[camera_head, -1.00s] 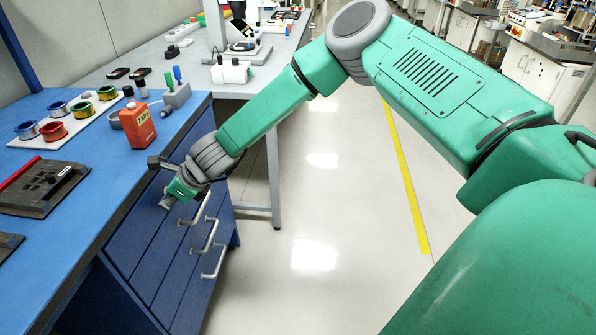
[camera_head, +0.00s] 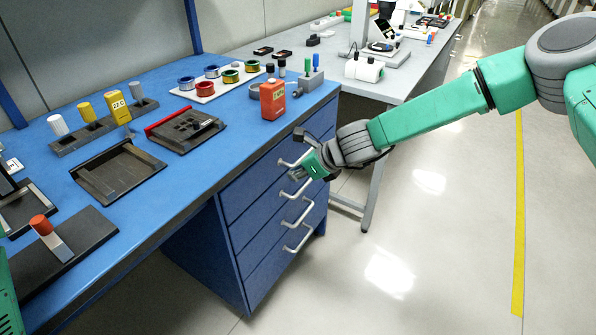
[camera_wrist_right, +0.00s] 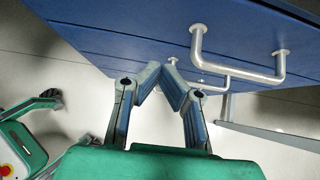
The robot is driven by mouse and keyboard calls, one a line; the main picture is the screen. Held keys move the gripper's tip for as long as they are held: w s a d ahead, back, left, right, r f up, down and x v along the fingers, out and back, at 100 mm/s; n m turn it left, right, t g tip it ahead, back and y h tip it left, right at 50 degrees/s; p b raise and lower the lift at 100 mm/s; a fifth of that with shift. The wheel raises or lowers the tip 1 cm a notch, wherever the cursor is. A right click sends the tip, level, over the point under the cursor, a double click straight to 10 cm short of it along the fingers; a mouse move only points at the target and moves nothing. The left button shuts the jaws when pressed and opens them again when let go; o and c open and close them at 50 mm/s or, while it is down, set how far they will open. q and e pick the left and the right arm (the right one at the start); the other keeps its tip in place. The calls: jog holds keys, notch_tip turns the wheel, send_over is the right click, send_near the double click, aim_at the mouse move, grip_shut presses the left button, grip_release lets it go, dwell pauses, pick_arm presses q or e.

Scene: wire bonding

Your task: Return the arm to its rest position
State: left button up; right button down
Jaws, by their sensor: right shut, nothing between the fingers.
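My right gripper (camera_head: 303,172) is at the front of the blue drawer unit (camera_head: 262,190), in front of the upper handles, with its arm coming in from the right. In the right wrist view its fingers (camera_wrist_right: 163,72) are shut, tips together with nothing between them. A silver drawer handle (camera_wrist_right: 240,68) is close by to the right of the fingers there; I cannot tell if they touch anything. The drawers look closed. A green part of my own body shows at the lower left edge of the head view.
The blue bench (camera_head: 225,112) holds wire spools on a white tray (camera_head: 206,92), an orange bottle (camera_head: 272,100), dark fixtures (camera_head: 118,170) and a red-capped piece (camera_head: 42,226). A grey table (camera_head: 400,78) stands behind. The floor (camera_head: 440,230) to the right is clear.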

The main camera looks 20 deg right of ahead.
jog(key=d+p+v, duration=0.1)
jog(key=v, duration=0.6)
jog(key=s+a+f+n+g+h, duration=0.1)
jog(key=s+f+n+g+h, duration=0.25)
jog(key=s+f+n, duration=1.1)
jog(key=s+d+f+n+g+h, duration=0.1)
jog(key=s+d+f+n, duration=0.1)
jog(key=s+d+n, duration=0.2)
jog(key=s+d+f+n+g+h, duration=0.1)
jog(key=s+d+n, duration=0.3)
jog(key=s+n, duration=0.6)
jog(key=s+f, duration=0.1)
jog(key=s, duration=0.8)
jog(key=shift+d+g, duration=0.2)
jog(key=shift+g, duration=0.15)
